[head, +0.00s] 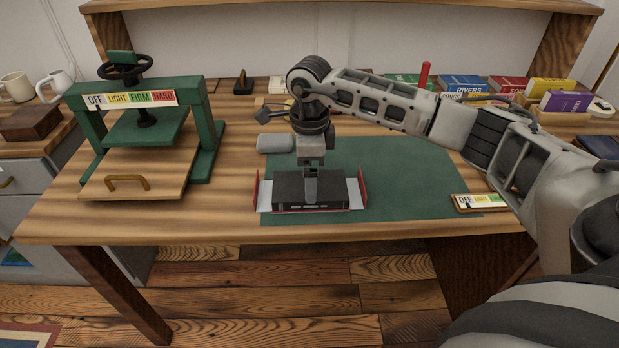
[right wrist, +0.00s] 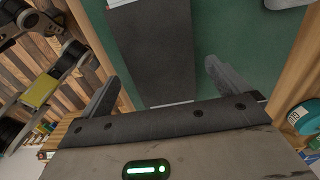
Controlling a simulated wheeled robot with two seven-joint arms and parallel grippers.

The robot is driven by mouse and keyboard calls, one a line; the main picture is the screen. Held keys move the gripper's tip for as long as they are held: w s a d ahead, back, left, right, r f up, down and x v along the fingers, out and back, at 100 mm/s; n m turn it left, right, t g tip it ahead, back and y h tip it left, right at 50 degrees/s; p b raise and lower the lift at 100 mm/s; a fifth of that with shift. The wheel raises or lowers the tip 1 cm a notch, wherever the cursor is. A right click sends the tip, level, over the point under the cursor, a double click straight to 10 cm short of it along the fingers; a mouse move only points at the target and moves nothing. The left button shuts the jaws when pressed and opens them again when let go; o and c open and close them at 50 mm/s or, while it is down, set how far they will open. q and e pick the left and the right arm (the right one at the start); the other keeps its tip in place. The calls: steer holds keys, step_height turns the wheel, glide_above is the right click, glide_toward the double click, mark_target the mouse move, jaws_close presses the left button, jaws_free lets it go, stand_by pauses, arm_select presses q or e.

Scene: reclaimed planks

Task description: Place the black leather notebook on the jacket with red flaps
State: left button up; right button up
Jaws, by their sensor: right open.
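The black leather notebook (head: 292,187) lies flat on the jacket with red flaps (head: 355,194), near the front edge of the green mat. The jacket's pale inside shows at both ends, and its red flaps stand up at left and right. My right gripper (head: 311,184) is low over the middle of the notebook. In the right wrist view the right gripper (right wrist: 163,88) is open, with its fingers apart on either side of the dark notebook (right wrist: 155,50). Whether the fingers touch it cannot be told. My left gripper is not in view.
A green press (head: 198,130) with a wooden board stands at left on the table. A grey rounded block (head: 275,143) lies behind the notebook. The green mat (head: 410,180) is clear to the right, up to a labelled strip (head: 480,202). Books (head: 467,84) stand at the back right.

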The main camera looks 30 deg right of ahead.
step_height(320, 180, up, 9)
steer(key=s+a+f+g+y, duration=0.1)
steer(key=s+a+f+y, duration=0.15)
steer(key=a, duration=0.35)
steer(key=s+a+f+y, duration=0.1)
steer(key=a+y, duration=0.2)
steer(key=a, duration=0.4)
steer(key=s+a+f+g+y, duration=0.1)
steer(key=s+a+f+y, duration=0.15)
steer(key=a, duration=0.35)
steer(key=s+a+r+m+t+y, duration=0.45)
steer(key=a+r+m+y, duration=0.25)
steer(key=a+m+y, duration=0.4)
steer(key=w+d+f+m+t+h, duration=0.2)
steer(key=d+f+m+t+h, duration=0.4)
steer(key=m, duration=0.6)
steer(key=w+d+f+m+t+h, duration=0.1)
steer(key=d+m+t+h, duration=0.25)
steer(key=m+t, duration=0.75)
steer(key=s+d+f+m+g+h, duration=0.4)
steer(key=s+f+m+g, duration=0.4)
steer(key=f, duration=0.6)
steer(key=s+m+h, duration=0.1)
steer(key=s+m, duration=0.1)
steer(key=m, duration=0.1)
steer(key=shift+s+m+h, duration=0.3)
steer(key=shift+m+h, duration=0.05)
steer(key=shift+m, duration=0.05)
steer(key=shift+d+g, duration=0.1)
steer(key=shift+g, duration=0.15)
